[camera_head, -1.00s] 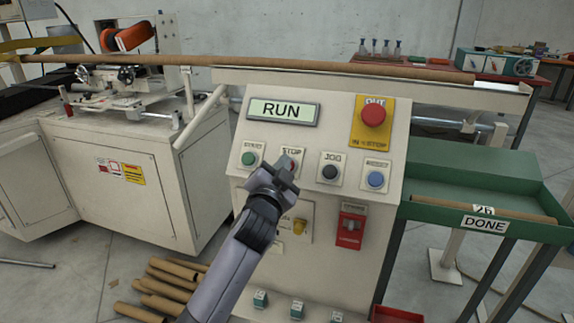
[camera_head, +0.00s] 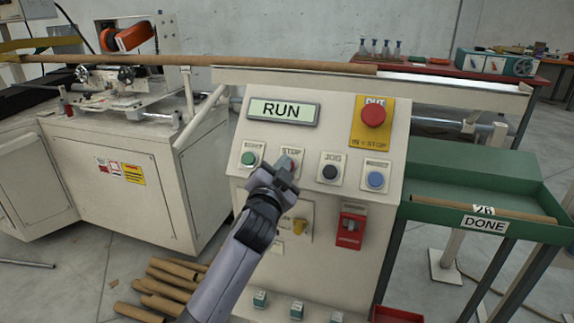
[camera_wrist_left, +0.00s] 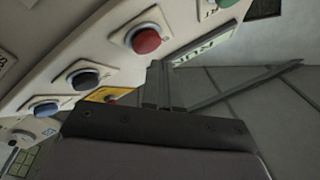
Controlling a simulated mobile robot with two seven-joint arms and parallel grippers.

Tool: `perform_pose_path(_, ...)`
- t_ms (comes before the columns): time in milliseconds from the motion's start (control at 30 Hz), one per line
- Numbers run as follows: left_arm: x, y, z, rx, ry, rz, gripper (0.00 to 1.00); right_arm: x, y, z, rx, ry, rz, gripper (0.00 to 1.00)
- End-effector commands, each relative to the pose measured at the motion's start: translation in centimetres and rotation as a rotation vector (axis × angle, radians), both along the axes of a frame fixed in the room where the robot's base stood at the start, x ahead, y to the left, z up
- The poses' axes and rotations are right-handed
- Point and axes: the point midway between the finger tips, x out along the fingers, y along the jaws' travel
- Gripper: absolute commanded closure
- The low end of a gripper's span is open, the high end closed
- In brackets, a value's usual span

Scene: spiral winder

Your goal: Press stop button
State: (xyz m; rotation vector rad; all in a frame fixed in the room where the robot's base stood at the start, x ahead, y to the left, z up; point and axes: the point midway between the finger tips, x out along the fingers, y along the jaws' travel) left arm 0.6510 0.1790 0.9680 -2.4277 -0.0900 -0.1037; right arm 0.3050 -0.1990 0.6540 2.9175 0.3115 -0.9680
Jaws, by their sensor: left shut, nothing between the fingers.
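The stop button is a red round button in a white square bezel under the label STOP. It shows clearly in the left wrist view (camera_wrist_left: 146,41); in the head view my gripper largely covers it. My left gripper (camera_head: 284,172) is shut and empty, its tip at the lower part of the stop plate. In the left wrist view its fingers (camera_wrist_left: 159,84) point toward the panel, just below and to the right of the red button. I cannot tell whether they touch it. The display (camera_head: 283,111) reads RUN. My right gripper is not in view.
Close by on the sloped panel (camera_head: 330,110) are a green button (camera_head: 249,158), a black jog button (camera_head: 330,171), a blue button (camera_head: 375,179) and a large red emergency knob (camera_head: 374,114). A long cardboard tube (camera_head: 280,65) lies above. A green tray (camera_head: 460,177) stands right.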

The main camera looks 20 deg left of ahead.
Motion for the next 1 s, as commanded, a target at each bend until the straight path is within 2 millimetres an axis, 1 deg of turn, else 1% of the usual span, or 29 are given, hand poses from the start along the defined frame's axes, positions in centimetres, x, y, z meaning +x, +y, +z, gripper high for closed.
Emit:
perform_pose_path(267, 0.02, 0.01, -0.03, 0.0, 0.0, 0.0, 1.0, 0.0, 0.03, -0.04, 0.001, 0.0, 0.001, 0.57)
perform_pose_path(533, 0.62, -0.01, -0.61, -0.001, 0.0, 0.0, 1.0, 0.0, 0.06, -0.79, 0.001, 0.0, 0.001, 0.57)
perform_pose_path(1000, 0.73, -0.03, -0.63, 0.0, 0.0, 0.0, 1.0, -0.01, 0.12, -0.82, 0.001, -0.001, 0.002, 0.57)
